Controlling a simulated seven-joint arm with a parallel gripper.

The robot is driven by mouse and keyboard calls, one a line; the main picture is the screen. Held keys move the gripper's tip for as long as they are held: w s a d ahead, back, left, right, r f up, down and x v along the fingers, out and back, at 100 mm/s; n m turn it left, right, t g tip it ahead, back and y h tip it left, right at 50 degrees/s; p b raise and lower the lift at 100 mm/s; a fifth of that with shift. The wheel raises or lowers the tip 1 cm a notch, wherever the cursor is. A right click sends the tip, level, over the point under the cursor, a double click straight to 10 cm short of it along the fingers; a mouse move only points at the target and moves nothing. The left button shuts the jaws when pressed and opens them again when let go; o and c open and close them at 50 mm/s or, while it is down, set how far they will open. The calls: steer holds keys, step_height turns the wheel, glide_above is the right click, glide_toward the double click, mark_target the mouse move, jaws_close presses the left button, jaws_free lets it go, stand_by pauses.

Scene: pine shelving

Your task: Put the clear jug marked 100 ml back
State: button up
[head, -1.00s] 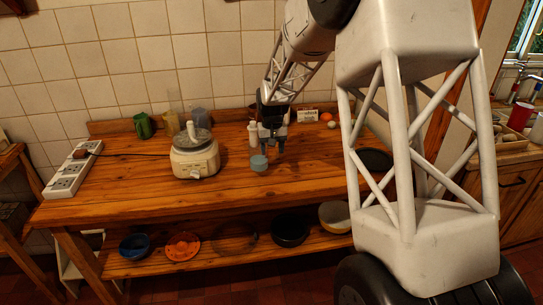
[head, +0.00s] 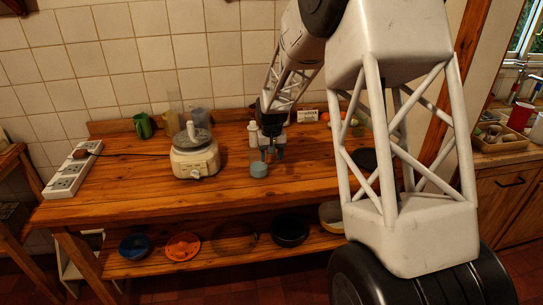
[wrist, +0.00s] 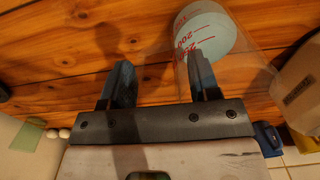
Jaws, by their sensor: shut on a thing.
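A clear jug (wrist: 235,62) with red marks and a pale blue-green base or content is at my gripper (wrist: 162,80). The right finger overlaps the jug's clear wall, and the part between the fingers is hard to see. In the head view my gripper (head: 271,158) is low over the middle of the bench, shut on the jug (head: 258,170), which shows just left of the fingers. I cannot tell whether its bottom touches the wood.
The bench (head: 115,190) holds a white appliance (head: 195,155), a white power strip (head: 72,172), a green mug (head: 143,125) and a bluish jug (head: 197,118). A white bottle (head: 253,133) stands behind my gripper. A small sign (head: 307,116) is at the back. Clear wood lies in front.

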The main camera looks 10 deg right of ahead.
steer(key=shift+f, duration=0.1)
stand_by(0.3)
steer(key=o, duration=1.3)
step_height(320, 180, up, 12)
steer(key=shift+r, duration=0.1)
stand_by(0.4)
